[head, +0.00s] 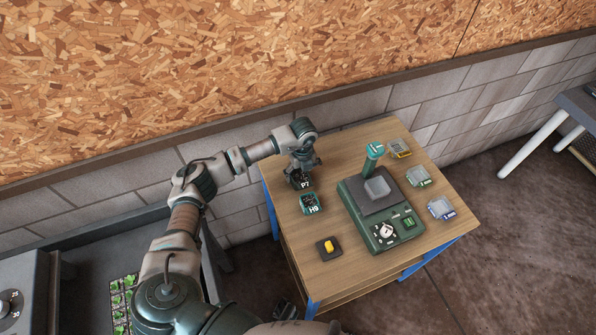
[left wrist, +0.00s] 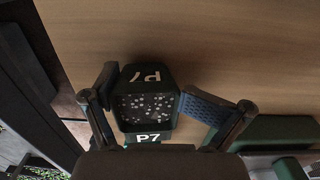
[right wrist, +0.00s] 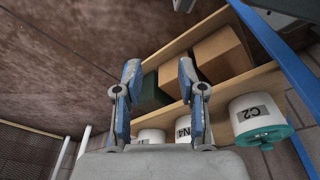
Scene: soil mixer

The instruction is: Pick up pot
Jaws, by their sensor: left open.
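A small dark pot labelled P7 (head: 300,182) stands near the table's back left corner, partly hidden under my left gripper (head: 303,164). In the left wrist view the pot P7 (left wrist: 147,107) holds dark soil with pale specks. My left gripper (left wrist: 170,100) is open, with one finger on each side of the pot; I cannot tell whether they touch it.
A green mixer machine (head: 380,213) stands mid-table (head: 345,258), with several small clear containers (head: 440,207) to its right. A yellow switch (head: 328,247) sits near the front left. Below, a shelf holds boxes (right wrist: 220,55) and a canister labelled C2 (right wrist: 255,115).

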